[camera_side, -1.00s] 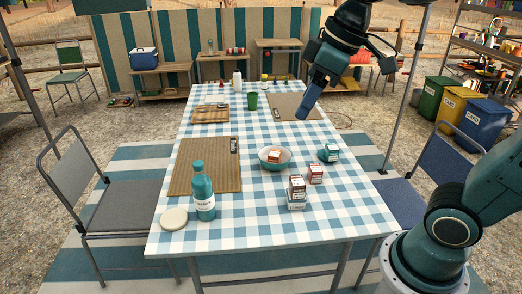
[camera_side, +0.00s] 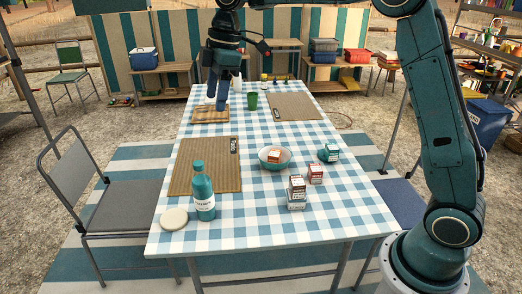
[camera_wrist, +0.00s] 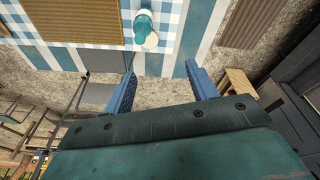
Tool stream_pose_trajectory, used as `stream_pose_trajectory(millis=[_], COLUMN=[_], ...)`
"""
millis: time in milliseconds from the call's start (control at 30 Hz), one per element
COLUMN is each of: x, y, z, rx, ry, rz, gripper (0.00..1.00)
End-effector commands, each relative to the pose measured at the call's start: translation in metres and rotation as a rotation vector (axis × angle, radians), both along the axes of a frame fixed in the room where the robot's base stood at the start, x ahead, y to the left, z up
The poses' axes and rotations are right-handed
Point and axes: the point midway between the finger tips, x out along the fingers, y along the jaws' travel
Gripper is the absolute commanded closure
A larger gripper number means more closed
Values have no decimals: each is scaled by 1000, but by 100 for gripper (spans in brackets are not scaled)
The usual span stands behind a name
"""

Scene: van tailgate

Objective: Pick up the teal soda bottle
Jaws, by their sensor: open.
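The teal soda bottle (camera_side: 203,190) stands upright near the front left of the checked table, with a white label and a teal cap. In the wrist view the bottle (camera_wrist: 143,22) shows at the top, beyond the fingertips. My gripper (camera_side: 217,102) is over the far left part of the table, well behind the bottle and above it. In the wrist view my gripper (camera_wrist: 161,82) has its two blue fingers wide apart with nothing between them.
A pale round disc (camera_side: 174,219) lies just left of the bottle. A woven board (camera_side: 206,168) lies behind it. A bowl (camera_side: 274,163) with a small box inside and several small boxes (camera_side: 297,192) stand to the right. A green cup (camera_side: 252,101) stands farther back.

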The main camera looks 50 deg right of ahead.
Motion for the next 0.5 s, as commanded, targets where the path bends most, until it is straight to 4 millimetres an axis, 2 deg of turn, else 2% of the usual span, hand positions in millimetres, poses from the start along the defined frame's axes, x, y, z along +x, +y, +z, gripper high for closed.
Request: stream_pose_trajectory(millis=[100,300,500], x=[24,56,78], y=[0,0,-1], z=[-21,-55,-86], rx=[-11,-28,-40], ry=[18,37,52], rz=[88,237,354], gripper=[42,42,42])
